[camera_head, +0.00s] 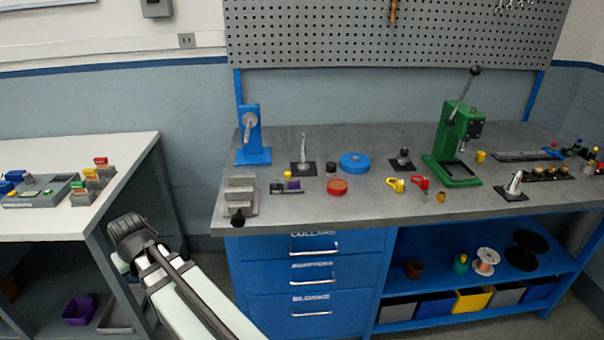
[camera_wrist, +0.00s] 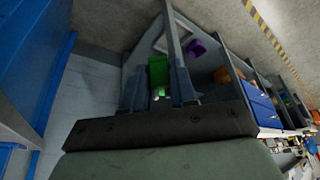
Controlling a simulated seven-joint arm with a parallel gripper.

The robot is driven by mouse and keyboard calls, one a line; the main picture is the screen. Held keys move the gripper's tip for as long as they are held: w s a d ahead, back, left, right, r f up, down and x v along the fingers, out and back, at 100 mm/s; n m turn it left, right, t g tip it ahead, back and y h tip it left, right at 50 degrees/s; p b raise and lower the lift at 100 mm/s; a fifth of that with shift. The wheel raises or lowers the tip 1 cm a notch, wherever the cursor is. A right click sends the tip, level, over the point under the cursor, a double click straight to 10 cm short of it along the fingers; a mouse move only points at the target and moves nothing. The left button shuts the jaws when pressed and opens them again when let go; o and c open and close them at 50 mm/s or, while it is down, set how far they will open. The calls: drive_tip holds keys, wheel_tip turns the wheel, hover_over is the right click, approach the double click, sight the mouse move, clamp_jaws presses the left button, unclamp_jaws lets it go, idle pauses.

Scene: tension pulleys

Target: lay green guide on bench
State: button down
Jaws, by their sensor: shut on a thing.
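A green guide (camera_wrist: 158,70) shows in the wrist view between the two dark fingers of my gripper (camera_wrist: 158,88), which is shut on it. In the head view my arm's end (camera_head: 133,238) is at the lower left, in front of the gap between the white-topped table and the bench. The fingers and the held guide cannot be made out there. The grey-topped bench (camera_head: 300,218) stands to the right of my arm's end. The guide is in the air, apart from the bench.
A blue fixture (camera_head: 252,140), a grey vise (camera_head: 240,195), a blue disc (camera_head: 354,163), a red disc (camera_head: 337,187) and a green press (camera_head: 455,150) stand on the bench. Small parts lie among them. A bare strip runs along the bench's front edge. The white table (camera_head: 60,215) is at left.

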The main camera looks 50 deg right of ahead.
drive_tip(key=w+d+r+m, duration=0.1)
drive_tip(key=d+r, duration=0.3)
drive_tip(key=d, duration=0.5)
drive_tip(key=w+d+r+m+h, duration=0.1)
drive_tip(key=d+r, duration=0.4)
drive_tip(key=d, duration=0.4)
drive_tip(key=w+d+r+m, duration=0.1)
drive_tip(key=d+r, duration=0.3)
drive_tip(key=d, duration=0.5)
drive_tip(key=s+d+r+m+h, duration=0.1)
drive_tip(key=s+d+r, duration=0.25)
drive_tip(key=d, duration=0.55)
drive_tip(key=s+d+r+m, duration=0.2)
drive_tip(key=s+d, duration=0.3)
drive_tip(key=d, duration=0.4)
drive_tip(key=s+d+f+m+g+h, duration=0.1)
drive_tip(key=s+d+f+m, duration=0.25)
drive_tip(key=s+d, duration=2.05)
drive_tip(key=shift+n, duration=0.25)
drive_tip(key=shift+s+a+f, duration=0.15)
drive_tip(key=shift+s+f, duration=0.05)
drive_tip(key=shift+f, duration=1.45)
drive_tip(key=shift+s+a+f, duration=0.1)
drive_tip(key=shift+s+f, duration=0.1)
drive_tip(key=shift+f, duration=1.5)
drive_tip(key=shift+s+a+f, duration=0.15)
drive_tip(key=shift+s+f, duration=0.05)
drive_tip(key=shift+f, duration=1.45)
drive_tip(key=shift+f, duration=0.15)
